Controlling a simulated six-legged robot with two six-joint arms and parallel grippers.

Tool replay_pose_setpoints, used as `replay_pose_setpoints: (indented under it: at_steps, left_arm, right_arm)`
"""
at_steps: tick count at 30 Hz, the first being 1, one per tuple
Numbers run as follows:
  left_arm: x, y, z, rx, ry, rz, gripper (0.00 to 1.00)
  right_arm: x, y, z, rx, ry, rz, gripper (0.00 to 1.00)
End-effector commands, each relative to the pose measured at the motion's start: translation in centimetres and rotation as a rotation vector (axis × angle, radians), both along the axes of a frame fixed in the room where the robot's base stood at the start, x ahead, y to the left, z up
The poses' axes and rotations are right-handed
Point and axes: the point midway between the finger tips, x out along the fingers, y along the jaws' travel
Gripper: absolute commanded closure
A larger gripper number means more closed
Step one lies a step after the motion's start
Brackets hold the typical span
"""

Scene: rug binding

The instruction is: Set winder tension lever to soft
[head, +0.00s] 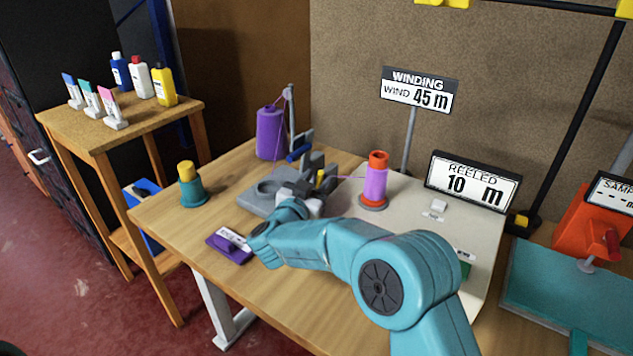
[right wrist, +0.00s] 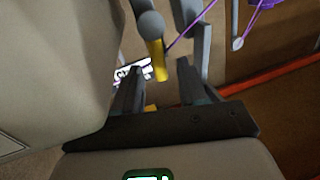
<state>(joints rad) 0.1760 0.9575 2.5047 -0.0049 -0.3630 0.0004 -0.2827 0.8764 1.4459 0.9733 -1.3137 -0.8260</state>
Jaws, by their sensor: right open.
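The grey winder (head: 262,198) stands on the wooden table. Its tension lever, with a yellow grip (right wrist: 158,62), shows in the right wrist view, and a small yellow part also shows in the head view (head: 320,178). My right gripper (head: 302,184) is at the winder, its fingers partly hidden by its own body. In the right wrist view my right gripper (right wrist: 160,74) is open, with the yellow grip between or just beyond its fingertips. I cannot tell whether they touch. The lever's setting marks are not readable. My left gripper is out of view.
A purple yarn cone (head: 270,134) stands behind the winder. An orange spool with purple yarn (head: 376,182) stands to its right. The winding sign reads 45 m; the reeled display (head: 470,182) reads 10 m. A teal and yellow cone (head: 190,184) and purple pad (head: 230,246) are at left.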

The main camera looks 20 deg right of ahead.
Motion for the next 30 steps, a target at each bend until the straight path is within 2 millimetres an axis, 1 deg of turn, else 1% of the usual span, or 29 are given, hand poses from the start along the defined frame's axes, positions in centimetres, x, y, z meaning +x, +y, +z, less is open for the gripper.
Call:
replay_pose_setpoints:
  at_steps: [9,11,12,13,19,23,26,30]
  left_arm:
    - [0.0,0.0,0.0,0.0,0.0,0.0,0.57]
    - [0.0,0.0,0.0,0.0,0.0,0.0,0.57]
    - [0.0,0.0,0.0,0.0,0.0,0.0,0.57]
    - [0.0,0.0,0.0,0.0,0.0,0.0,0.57]
    - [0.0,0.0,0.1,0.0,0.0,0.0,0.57]
    - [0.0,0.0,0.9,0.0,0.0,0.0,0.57]
    - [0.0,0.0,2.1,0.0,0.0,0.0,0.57]
    - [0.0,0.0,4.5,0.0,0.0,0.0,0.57]
  right_arm:
    - [0.2,-0.2,0.0,0.001,0.001,0.0,0.58]
    - [0.2,-0.2,0.0,0.0,0.0,0.0,0.77]
    - [0.2,-0.2,0.0,0.0,0.0,0.0,0.9]
    - [0.2,-0.2,0.0,0.0,0.0,0.0,1.0]
    - [0.2,-0.2,0.1,-0.001,0.002,0.0,1.0]
    - [0.3,-0.1,0.3,-0.013,0.018,0.0,1.0]
    - [0.5,0.0,0.6,-0.035,0.048,0.0,1.0]
    - [0.8,0.3,0.9,-0.087,0.115,0.0,1.0]
